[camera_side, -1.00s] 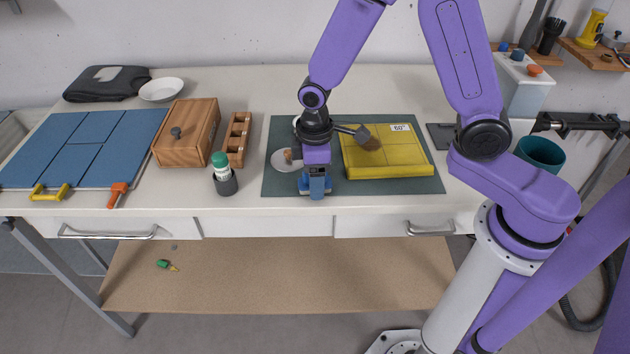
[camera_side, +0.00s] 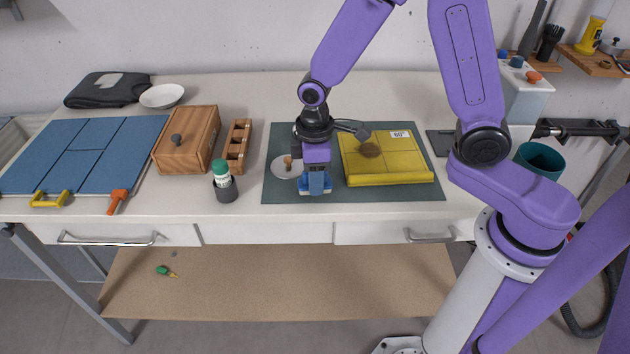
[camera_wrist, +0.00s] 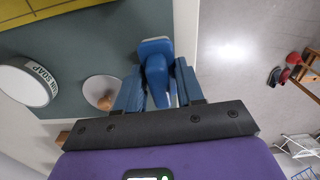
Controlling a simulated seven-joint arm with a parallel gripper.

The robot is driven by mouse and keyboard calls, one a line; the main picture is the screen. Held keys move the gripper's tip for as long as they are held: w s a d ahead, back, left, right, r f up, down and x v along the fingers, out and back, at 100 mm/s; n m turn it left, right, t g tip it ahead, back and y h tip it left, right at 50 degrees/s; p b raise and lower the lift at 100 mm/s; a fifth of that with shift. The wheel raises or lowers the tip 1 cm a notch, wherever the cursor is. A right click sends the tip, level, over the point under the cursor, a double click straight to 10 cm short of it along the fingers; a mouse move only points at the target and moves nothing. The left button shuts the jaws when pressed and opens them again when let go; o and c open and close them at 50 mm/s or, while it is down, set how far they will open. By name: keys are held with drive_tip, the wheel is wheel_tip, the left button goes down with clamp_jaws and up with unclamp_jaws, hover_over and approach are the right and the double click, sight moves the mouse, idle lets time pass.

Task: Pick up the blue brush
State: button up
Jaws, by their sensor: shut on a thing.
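The blue brush (camera_wrist: 155,48) has a rounded blue handle and a wider head with a pale edge. In the wrist view its handle stands between the two blue fingers of my gripper (camera_wrist: 157,84), which are shut on it. In the side view my gripper (camera_side: 315,180) points down at the front of the dark green mat (camera_side: 285,195). The brush head (camera_side: 315,191) shows low at the fingertips there. I cannot tell whether it touches the mat or is just clear of it.
Right of my gripper is a yellow case (camera_side: 395,177) with a brown round item on it. A white round lid (camera_side: 284,168) with a wooden knob lies close left. A white soap tin (camera_wrist: 28,84) is near. A green-capped bottle (camera_side: 221,172) stands further left.

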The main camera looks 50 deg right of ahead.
drive_tip(key=s+d+r, duration=0.4)
drive_tip(key=s+r, duration=0.7)
drive_tip(key=s, duration=0.2)
drive_tip(key=shift+d, duration=0.15)
drive_tip(key=shift+s, duration=0.2)
drive_tip(key=o, duration=0.4)
drive_tip(key=c, duration=0.3)
